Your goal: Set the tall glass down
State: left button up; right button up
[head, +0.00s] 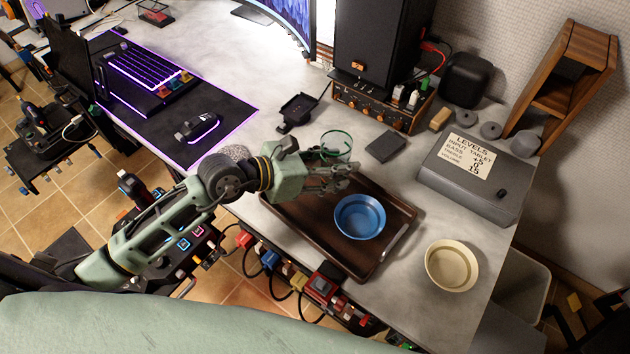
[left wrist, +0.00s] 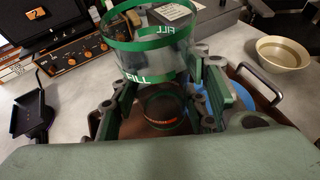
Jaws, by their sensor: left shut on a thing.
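The tall glass (head: 337,143) is clear with a green rim, and in the head view it shows behind my left gripper. In the left wrist view the glass (left wrist: 152,62) has green bands and the word FILL. My left gripper (head: 345,178) is shut on it, with a finger on either side. The glass is over the back part of the dark brown tray (head: 292,220). Its base is partly hidden by the fingers, so I cannot tell whether it touches the tray. My right gripper is not in view.
A blue bowl (head: 360,216) sits on the tray, to the right of the gripper. A cream bowl (head: 452,265) stands on the table (head: 410,315) right of the tray. A grey box (head: 468,180), a dark square block (head: 386,147) and an amplifier (head: 380,106) stand behind.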

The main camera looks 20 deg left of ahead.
pick_arm(q)
jog(key=a+f+b, duration=0.1)
jog(key=a+f, duration=0.2)
jog(key=w+a+f+b, duration=0.1)
jog(key=a+f, duration=0.2)
jog(key=f, duration=0.1)
jog(key=shift+w, duration=0.15)
jog(key=shift+f, duration=0.3)
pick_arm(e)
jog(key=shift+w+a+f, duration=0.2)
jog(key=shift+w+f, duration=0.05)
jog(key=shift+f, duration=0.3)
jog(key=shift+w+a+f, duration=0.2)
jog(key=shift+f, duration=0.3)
pick_arm(q)
jog(key=shift+f, duration=0.1)
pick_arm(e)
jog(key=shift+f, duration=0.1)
pick_arm(q)
jog(key=o, duration=1.4)
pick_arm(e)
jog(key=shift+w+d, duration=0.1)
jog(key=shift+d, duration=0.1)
